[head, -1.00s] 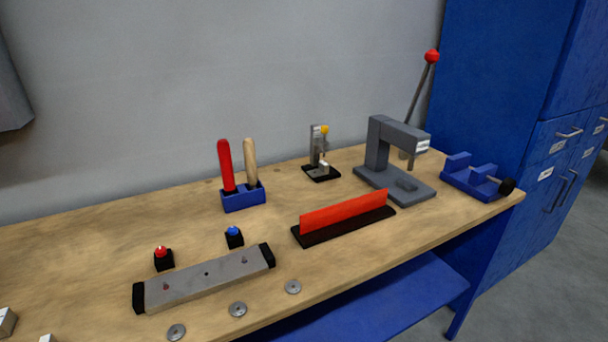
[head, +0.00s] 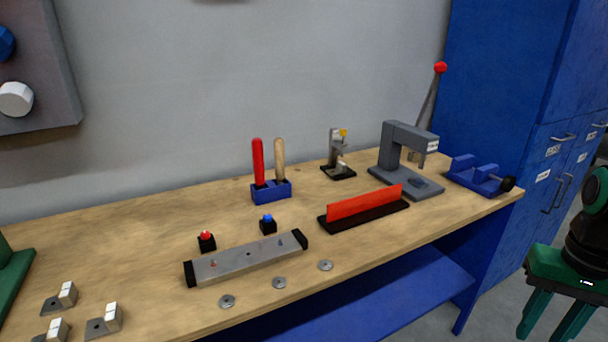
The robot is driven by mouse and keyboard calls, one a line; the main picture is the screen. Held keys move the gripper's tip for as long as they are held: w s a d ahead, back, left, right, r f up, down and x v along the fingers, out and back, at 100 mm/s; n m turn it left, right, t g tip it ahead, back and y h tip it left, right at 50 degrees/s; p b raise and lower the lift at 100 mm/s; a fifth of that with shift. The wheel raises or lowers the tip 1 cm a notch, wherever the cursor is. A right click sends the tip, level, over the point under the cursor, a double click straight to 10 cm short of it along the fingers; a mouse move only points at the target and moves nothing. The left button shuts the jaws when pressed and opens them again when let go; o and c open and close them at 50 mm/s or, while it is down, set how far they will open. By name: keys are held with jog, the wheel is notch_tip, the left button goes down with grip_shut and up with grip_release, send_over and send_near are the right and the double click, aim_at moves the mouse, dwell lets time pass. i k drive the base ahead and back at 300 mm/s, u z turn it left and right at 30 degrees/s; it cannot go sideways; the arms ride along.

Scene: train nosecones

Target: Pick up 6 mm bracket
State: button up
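Several small L-shaped metal brackets with pale upright blocks lie at the front left of the workbench in the head view: one bracket (head: 62,297) behind, one bracket (head: 106,321) to the right, and one bracket (head: 54,331) cut by the bottom edge. I cannot read any size, so I cannot tell which is the 6 mm one. My gripper (head: 547,324), green below a black wrist, is at the lower right beyond the bench's right end, far from the brackets. Its two fingers point down and stand apart, with nothing visible between them.
On the wooden bench (head: 130,245) are a grey bar fixture (head: 248,258), several washers (head: 279,283), a red strip on a black base (head: 365,203), a tool holder (head: 271,191), an arbor press (head: 405,160) and a blue vise (head: 478,176). A green object (head: 12,278) stands at the left edge.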

aim_at(341, 166)
jog(key=u, duration=0.1)
jog(key=i, duration=1)
jog(key=z, duration=0.05)
